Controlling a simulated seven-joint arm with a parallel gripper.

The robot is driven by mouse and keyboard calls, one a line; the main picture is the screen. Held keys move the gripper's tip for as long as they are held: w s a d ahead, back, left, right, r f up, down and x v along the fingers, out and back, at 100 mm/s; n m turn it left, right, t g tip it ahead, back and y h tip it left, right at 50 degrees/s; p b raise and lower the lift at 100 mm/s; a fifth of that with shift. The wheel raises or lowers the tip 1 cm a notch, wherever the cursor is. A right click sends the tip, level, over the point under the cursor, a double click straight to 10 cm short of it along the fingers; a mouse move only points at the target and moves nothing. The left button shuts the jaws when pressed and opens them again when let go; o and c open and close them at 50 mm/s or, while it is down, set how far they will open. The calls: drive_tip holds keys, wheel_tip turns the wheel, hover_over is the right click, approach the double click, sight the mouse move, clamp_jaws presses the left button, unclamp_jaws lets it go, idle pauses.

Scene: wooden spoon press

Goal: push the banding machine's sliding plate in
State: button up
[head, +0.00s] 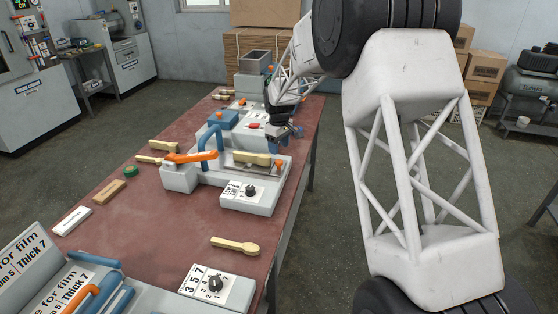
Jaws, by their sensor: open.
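A grey machine (258,206) with a dial, a blue arched handle and an orange lever stands mid-table; I take it for the banding machine, but its label is too small to read. Pale wooden pieces (251,158) lie in its upper slot, beside a small orange knob (279,163). I cannot tell for sure which part is the sliding plate. My gripper (284,137) is open, pointing down, above and just behind the slot's right end. It looks apart from the knob. Its fingertips are small and dark in this view.
A wooden spoon (235,245) lies in front of the machine. A brown block (109,191), a white block (72,220) and more spoons lie to the left. Another machine with a dial (216,285) fills the near edge. A blue-topped unit (222,119) stands behind.

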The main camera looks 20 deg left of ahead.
sight(279, 161)
drive_tip(key=shift+f, duration=3.3)
drive_tip(key=shift+c, duration=0.3)
clamp_jaws()
